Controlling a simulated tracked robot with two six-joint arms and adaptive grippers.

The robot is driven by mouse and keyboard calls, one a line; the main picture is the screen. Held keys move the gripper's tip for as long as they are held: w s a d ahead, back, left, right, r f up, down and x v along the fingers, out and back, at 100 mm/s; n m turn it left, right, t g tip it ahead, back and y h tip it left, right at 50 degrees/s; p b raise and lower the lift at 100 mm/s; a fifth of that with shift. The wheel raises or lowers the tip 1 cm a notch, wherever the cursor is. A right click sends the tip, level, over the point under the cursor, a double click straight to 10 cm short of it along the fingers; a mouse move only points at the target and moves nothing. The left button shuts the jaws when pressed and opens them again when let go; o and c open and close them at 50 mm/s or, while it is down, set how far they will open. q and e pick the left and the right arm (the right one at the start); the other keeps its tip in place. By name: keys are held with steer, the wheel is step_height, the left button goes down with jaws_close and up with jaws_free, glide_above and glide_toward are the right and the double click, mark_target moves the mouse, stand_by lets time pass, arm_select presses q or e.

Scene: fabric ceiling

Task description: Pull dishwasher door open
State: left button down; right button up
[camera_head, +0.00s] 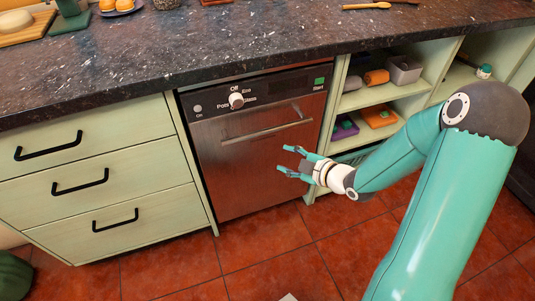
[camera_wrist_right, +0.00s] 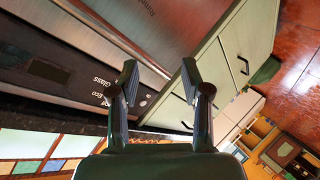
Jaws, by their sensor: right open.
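The dishwasher (camera_head: 245,185) has a brushed steel front and stands under the counter, its door upright and shut. Its bar handle (camera_head: 267,131) runs across the upper door below the control panel (camera_head: 275,92). My right gripper (camera_head: 281,162) is open and empty, in front of the door's right part and a little below the handle in the head view. In the right wrist view the open fingers (camera_wrist_right: 160,78) show with the steel front (camera_wrist_right: 150,25) and the control panel (camera_wrist_right: 45,70) beyond them. I cannot tell whether they touch the door. My left gripper is not in view.
Green drawers (camera_head: 95,180) with black handles stand left of the dishwasher. Open shelves (camera_head: 385,97) with boxes and cloths are at its right, partly behind my right arm. The dark countertop (camera_head: 230,38) is above. The red tiled floor (camera_head: 265,255) in front looks mostly clear.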

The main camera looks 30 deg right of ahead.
mark_target(270, 133)
steer(key=s+d+r+n+t+b, duration=0.35)
steer(key=n+b, duration=0.25)
steer(key=n, duration=0.2)
arm_select(q)
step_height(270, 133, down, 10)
steer(key=b, duration=0.1)
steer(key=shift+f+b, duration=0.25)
steer(key=shift+b, duration=0.15)
arm_select(e)
steer(key=shift+g, duration=0.35)
steer(key=x, duration=1.1)
steer(key=f+x, duration=0.1)
steer(key=x, duration=0.4)
steer(key=shift+w+d, duration=0.2)
steer(key=shift+w, duration=0.15)
steer(key=shift+c, duration=0.3)
steer(key=shift+f, duration=0.1)
jaws_close()
steer(key=shift+y, duration=0.3)
steer(key=shift+a, duration=0.1)
